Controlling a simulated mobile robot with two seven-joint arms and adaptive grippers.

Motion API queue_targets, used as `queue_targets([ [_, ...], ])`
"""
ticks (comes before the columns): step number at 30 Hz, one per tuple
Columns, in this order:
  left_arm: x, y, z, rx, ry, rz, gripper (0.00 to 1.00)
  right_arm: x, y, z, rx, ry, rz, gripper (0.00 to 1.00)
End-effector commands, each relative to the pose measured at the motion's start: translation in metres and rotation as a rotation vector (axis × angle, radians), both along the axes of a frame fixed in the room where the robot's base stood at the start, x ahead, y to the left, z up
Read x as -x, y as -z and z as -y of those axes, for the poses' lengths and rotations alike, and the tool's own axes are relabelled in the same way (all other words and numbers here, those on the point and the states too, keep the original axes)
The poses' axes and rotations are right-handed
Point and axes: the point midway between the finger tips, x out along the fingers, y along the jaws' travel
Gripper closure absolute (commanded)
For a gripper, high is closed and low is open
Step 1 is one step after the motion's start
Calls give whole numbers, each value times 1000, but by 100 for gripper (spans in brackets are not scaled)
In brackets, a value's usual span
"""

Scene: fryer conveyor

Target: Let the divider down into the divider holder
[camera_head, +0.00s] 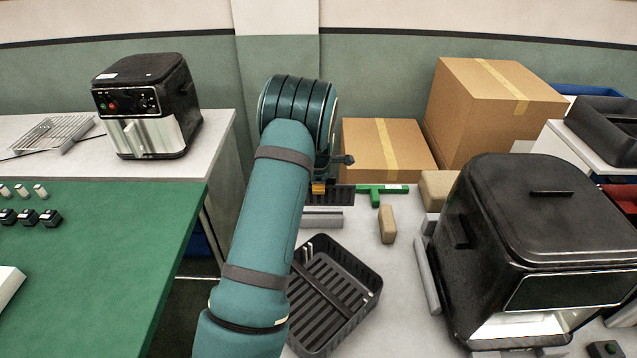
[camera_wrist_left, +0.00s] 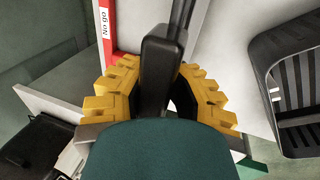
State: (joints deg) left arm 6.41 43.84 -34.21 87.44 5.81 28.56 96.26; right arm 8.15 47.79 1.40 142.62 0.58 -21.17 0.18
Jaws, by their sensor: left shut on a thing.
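My left arm reaches over the grey-white table, and its gripper (camera_head: 319,188) is mostly hidden behind the wrist in the head view. In the left wrist view the yellow fingers (camera_wrist_left: 160,95) are closed on the black grip of the divider (camera_wrist_left: 160,60), and a thin dark bar runs up from it. In the head view a dark strip (camera_head: 341,196) shows beside the fingers, perhaps part of the divider. A light grey block (camera_head: 322,219) lies just below; I cannot tell whether it is the divider holder. Any contact below the divider is hidden. My right gripper is not in view.
A black slotted basket (camera_head: 345,310) stands in front of the gripper; it also shows in the wrist view (camera_wrist_left: 265,60). A green T-shaped piece (camera_head: 383,189) and a tan block (camera_head: 387,224) lie to the right. A black fryer (camera_head: 540,225) and cardboard boxes (camera_head: 385,152) stand around.

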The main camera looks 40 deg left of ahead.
Motion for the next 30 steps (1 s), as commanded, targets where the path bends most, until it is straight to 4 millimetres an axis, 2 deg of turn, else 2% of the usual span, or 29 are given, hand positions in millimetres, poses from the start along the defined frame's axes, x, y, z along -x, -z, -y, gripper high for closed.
queue_targets([
  [30, 0, 66, 0, 0, -1, 0, 100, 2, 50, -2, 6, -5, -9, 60],
])
